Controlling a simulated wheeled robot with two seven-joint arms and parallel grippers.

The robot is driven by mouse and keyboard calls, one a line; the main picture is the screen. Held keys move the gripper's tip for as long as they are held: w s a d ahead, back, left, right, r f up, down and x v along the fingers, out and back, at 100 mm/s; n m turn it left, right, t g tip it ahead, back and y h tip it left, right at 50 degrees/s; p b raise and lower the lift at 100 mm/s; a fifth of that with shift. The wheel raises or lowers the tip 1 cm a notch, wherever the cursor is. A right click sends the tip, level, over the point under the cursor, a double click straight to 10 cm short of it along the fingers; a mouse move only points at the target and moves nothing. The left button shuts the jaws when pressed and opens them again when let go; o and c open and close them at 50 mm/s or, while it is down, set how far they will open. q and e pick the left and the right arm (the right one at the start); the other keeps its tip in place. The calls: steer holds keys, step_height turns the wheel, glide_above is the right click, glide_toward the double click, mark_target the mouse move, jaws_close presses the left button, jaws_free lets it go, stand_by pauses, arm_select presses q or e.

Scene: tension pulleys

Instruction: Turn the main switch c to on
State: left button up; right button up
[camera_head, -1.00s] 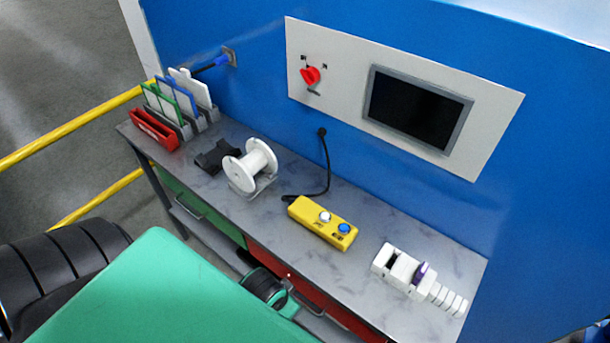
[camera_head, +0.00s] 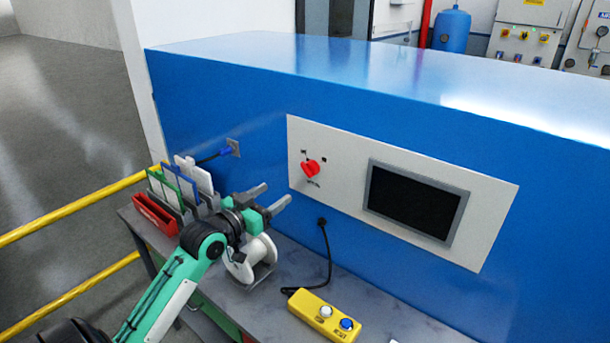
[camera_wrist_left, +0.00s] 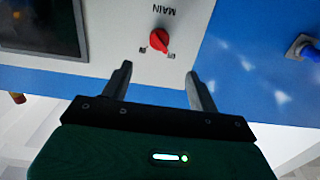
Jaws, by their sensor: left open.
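The main switch is a red rotary knob (camera_head: 310,168) on the left part of a white panel (camera_head: 300,205) set in the blue machine wall. In the left wrist view the red knob (camera_wrist_left: 159,39) shows beyond the fingertips, roughly between them, with the word MAIN upside down above it. My left gripper (camera_head: 278,196) is open and empty, in front of the wall, left of and a little below the knob, and apart from it. In the left wrist view its two fingers (camera_wrist_left: 160,80) stand wide apart. My right gripper is not in view.
A dark screen (camera_head: 414,203) sits right of the knob. Below is a grey workbench (camera_head: 290,265) with a white spool (camera_head: 240,268), a yellow button box (camera_head: 324,315), a red tray (camera_head: 155,214) and upright boards. A blue plug (camera_head: 227,151) sticks out of the wall at left.

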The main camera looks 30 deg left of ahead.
mark_target(306, 172)
arm_select(q)
steer(key=w+p, duration=0.1)
steer(key=w, duration=0.3)
steer(key=w+p, duration=0.2)
steer(key=w, duration=0.2)
steer(key=w+d+p, duration=0.1)
steer(key=w+p, duration=0.1)
steer(key=w, duration=0.2)
steer(key=shift+w+r, duration=0.15)
steer(key=shift+w, duration=0.05)
steer(key=shift+w+d, duration=0.1)
steer(key=shift+w, duration=0.5)
steer(key=shift+c, duration=0.4)
steer(key=c, duration=0.9)
